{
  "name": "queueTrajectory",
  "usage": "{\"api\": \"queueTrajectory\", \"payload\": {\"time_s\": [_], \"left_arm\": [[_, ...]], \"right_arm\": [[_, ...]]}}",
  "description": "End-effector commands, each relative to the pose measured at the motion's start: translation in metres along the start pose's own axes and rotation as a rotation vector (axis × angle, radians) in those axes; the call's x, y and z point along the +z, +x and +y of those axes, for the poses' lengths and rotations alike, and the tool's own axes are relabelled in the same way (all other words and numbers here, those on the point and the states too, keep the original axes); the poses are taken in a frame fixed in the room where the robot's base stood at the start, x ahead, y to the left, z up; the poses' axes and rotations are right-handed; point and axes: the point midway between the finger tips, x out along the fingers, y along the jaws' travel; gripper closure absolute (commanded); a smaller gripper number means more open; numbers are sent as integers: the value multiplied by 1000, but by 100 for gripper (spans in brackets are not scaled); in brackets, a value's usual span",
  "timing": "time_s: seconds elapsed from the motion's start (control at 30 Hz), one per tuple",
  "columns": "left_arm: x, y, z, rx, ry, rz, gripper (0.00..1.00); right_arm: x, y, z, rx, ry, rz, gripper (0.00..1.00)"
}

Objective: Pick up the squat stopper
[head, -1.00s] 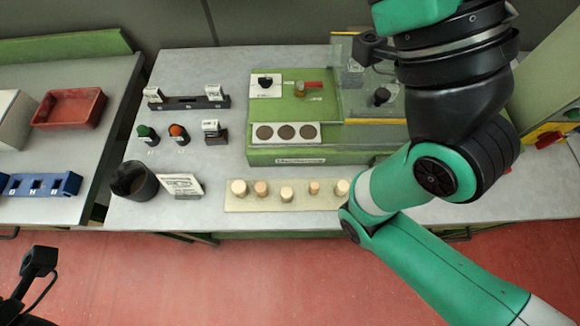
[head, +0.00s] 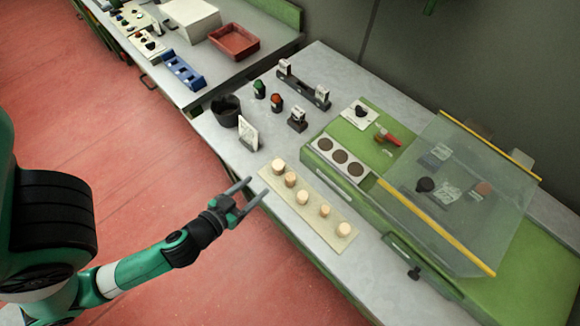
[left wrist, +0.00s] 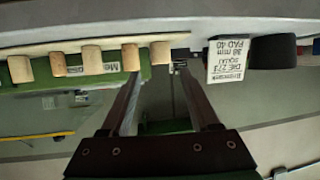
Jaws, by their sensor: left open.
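A pale board (head: 265,177) on the bench's front edge carries a row of light cork stoppers of differing widths. The stopper at the end near the printed card (head: 278,166) looks wide and low; it also shows in the left wrist view (left wrist: 160,52). The stopper at the other end (head: 343,229) looks wide too, so I cannot tell for sure which is the squat one. My left gripper (head: 256,188) is open and empty, its fingertips just short of the board's card-side end. Its fingers show in the left wrist view (left wrist: 160,78), apart from the stoppers. My right gripper is not in view.
A white card (head: 248,133) and a dark cup (head: 226,110) stand beyond the board. A green fixture with a pad strip (head: 340,156) and a clear guard (head: 455,190) lies behind the stoppers. Red floor is open in front of the bench.

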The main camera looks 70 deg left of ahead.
Motion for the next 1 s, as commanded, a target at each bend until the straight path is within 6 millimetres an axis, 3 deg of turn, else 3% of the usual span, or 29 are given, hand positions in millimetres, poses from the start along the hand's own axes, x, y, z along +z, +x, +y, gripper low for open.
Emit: {"api": "queueTrajectory", "payload": {"time_s": [0.27,0.5,0.77,1.0], "left_arm": [[-2,9,-2,-8,-3,-9,38],[-3,52,-2,-6,-4,-3,38],[-1,66,-1,-2,-1,-3,38],[-2,104,-2,-4,-2,-2,38]], "right_arm": [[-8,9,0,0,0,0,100],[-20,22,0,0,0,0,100],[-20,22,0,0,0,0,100],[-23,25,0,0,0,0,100]]}}
